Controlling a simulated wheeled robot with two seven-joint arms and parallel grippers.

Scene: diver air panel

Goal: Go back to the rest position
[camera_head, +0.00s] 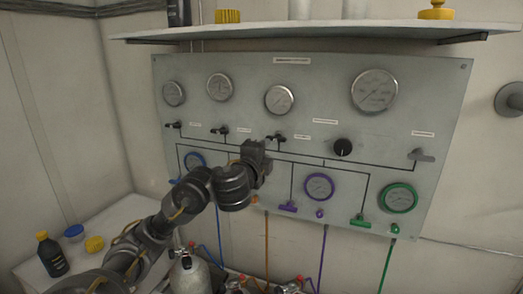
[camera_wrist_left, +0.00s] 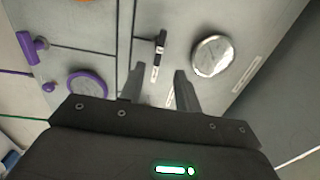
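The grey air panel (camera_head: 330,75) stands upright on the wall, with gauges, black valve handles and coloured lines. My left gripper (camera_head: 262,150) is raised in front of the panel, just below a black valve handle (camera_head: 277,138). In the left wrist view, its two fingers (camera_wrist_left: 158,82) are spread apart with nothing held. A black valve handle (camera_wrist_left: 160,42) shows beyond the fingertips there, apart from them. The arm hides part of the panel's lower left, including most of an orange-line outlet. My right gripper is in neither view.
A white table (camera_head: 105,225) at the lower left holds a dark bottle (camera_head: 51,255), a blue-capped item (camera_head: 74,233) and a yellow item (camera_head: 94,244). A gas cylinder (camera_head: 189,274) stands below my arm. A shelf (camera_head: 330,30) juts out above the panel.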

